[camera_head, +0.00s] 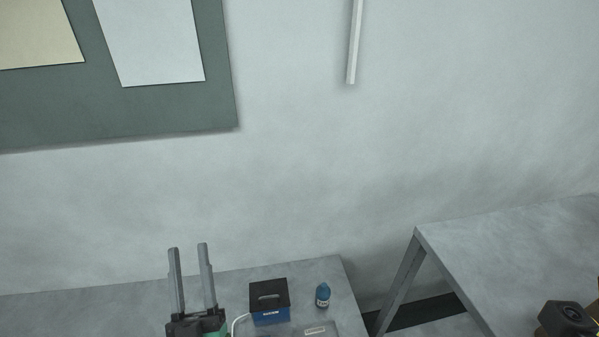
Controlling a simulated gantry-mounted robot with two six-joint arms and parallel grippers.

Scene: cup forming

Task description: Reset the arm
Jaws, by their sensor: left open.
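My left gripper (190,279) is at the lower left of the head view. Its two grey fingers point up and stand apart, with nothing between them. Its dark base and a green part show at the bottom edge. The gripper appears in front of the left table. My right gripper is not clearly in view; a dark rounded part sits at the lower right corner, and I cannot tell what it is.
The left table (318,268) bears a black and blue box (269,302), a blue bottle (322,296) and a light flat item (318,329). A second table (500,240) stands at the right, with a gap between them. A board (120,112) with papers hangs on the wall.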

